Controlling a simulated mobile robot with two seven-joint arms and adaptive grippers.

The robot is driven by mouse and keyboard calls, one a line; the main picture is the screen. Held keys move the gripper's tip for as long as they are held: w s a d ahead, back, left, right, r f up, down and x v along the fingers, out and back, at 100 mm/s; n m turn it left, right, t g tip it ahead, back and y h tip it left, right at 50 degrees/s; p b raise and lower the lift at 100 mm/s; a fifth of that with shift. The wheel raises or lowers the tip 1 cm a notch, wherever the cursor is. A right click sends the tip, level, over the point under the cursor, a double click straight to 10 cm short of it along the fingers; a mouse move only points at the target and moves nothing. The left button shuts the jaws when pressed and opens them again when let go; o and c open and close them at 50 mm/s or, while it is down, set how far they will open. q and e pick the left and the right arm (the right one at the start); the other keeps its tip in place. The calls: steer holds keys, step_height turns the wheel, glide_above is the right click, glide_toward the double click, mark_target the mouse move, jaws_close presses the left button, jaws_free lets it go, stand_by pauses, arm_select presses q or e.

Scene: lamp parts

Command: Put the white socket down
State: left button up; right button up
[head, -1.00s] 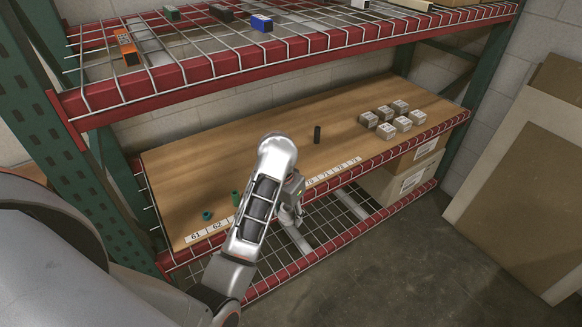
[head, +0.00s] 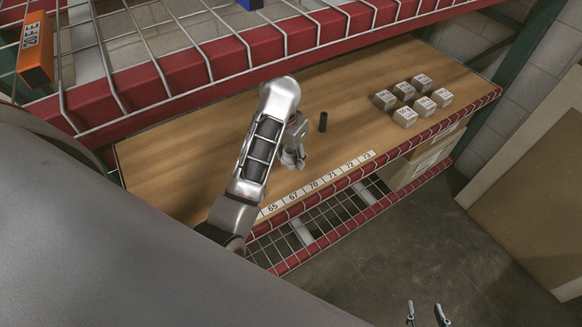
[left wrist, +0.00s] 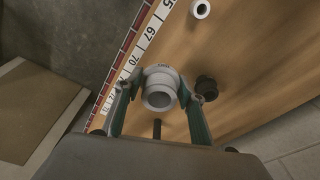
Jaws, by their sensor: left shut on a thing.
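The white socket (left wrist: 160,89) is a short, pale, hollow cylinder with a collar. In the left wrist view it sits between the two fingers of my left gripper (left wrist: 158,108), which is shut on it. In the head view my left gripper (head: 293,158) is over the wooden shelf board (head: 225,130), behind the number strip (head: 320,185). The socket is too small and too merged with the fingers to make out there. I cannot tell whether it touches the board. My right gripper (head: 426,314) shows at the bottom edge, fingers apart and empty.
A dark cylinder (head: 323,122) stands right of my left gripper. Several small boxes (head: 405,117) are farther right. The left wrist view shows a black flanged part (left wrist: 206,88) close to the socket and a white ring (left wrist: 200,9). The upper red-edged rack (head: 250,50) overhangs the board.

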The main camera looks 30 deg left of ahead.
arm_select(q)
steer(key=shift+w+a, duration=0.1)
steer(key=shift+w, duration=0.15)
steer(key=shift+w+a+f, duration=0.1)
steer(key=shift+f, duration=0.25)
glide_above(291, 181)
steer(key=f, duration=0.5)
steer(key=shift+s, duration=0.35)
step_height(291, 181, down, 4)
steer(key=shift+w+f, duration=0.1)
arm_select(e)
steer(key=shift+w, duration=0.25)
arm_select(q)
steer(key=shift+f, duration=0.2)
arm_select(e)
steer(key=shift+a, duration=0.15)
arm_select(q)
steer(key=o, duration=1.1)
steer(key=shift+o, duration=0.2)
arm_select(e)
steer(key=shift+a, duration=0.1)
